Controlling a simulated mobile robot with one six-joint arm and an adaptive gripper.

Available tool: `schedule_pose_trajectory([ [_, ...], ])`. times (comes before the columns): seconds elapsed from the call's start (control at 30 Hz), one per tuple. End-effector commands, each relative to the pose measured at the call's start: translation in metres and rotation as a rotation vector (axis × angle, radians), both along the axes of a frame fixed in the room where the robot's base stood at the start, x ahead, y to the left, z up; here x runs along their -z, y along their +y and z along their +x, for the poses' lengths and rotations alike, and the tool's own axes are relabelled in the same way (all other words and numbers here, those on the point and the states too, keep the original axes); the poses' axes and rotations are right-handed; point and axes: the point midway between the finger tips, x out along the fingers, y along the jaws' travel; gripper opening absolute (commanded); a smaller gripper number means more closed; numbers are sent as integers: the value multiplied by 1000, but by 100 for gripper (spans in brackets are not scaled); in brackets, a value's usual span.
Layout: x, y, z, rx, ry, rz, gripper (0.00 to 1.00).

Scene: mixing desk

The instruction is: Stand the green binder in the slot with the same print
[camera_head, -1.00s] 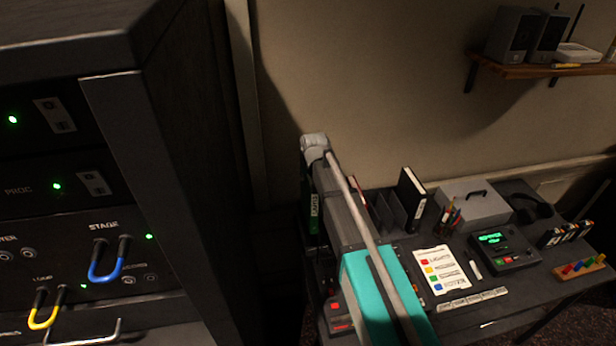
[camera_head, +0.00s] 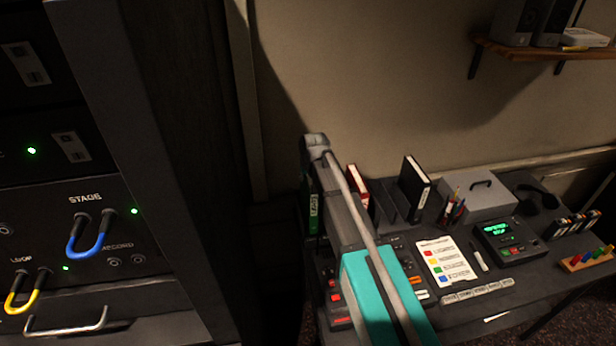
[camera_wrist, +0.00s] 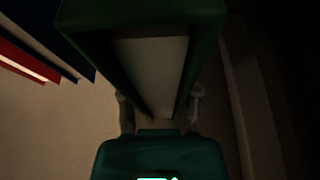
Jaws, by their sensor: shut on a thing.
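The green binder (camera_head: 314,214) with a white spine label shows upright at the left end of the desk, beside my arm. In the wrist view the green binder (camera_wrist: 204,50) fills the top middle, its pale pages facing the camera. My gripper (camera_wrist: 160,108) is shut on it, a finger on either side. In the head view my arm hides the gripper and part of the binder. A rack with dark dividers (camera_head: 388,202) stands right of my arm. Its slot prints are too small or hidden to read.
A red binder (camera_head: 358,184) and a dark binder (camera_head: 414,186) stand at the rack. A grey case (camera_head: 478,200), a pen cup (camera_head: 455,211), a printed card (camera_head: 442,261) and a display box (camera_head: 497,240) crowd the desk. A tall equipment rack (camera_head: 140,120) stands on the left.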

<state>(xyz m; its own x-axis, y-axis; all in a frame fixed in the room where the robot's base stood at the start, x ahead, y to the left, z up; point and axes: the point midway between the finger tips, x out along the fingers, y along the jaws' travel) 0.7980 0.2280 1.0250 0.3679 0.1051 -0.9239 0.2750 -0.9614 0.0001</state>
Motion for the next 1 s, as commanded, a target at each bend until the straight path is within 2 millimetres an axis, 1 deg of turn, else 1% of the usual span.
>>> schedule_pose_trajectory([
  [0.03, 6, 0, 0, 0, -1, 0, 0],
  [0.7, 42, 1, 0, -2, -1, 0, 0],
  [1.0, 52, 1, 0, -2, -1, 0, 0],
])
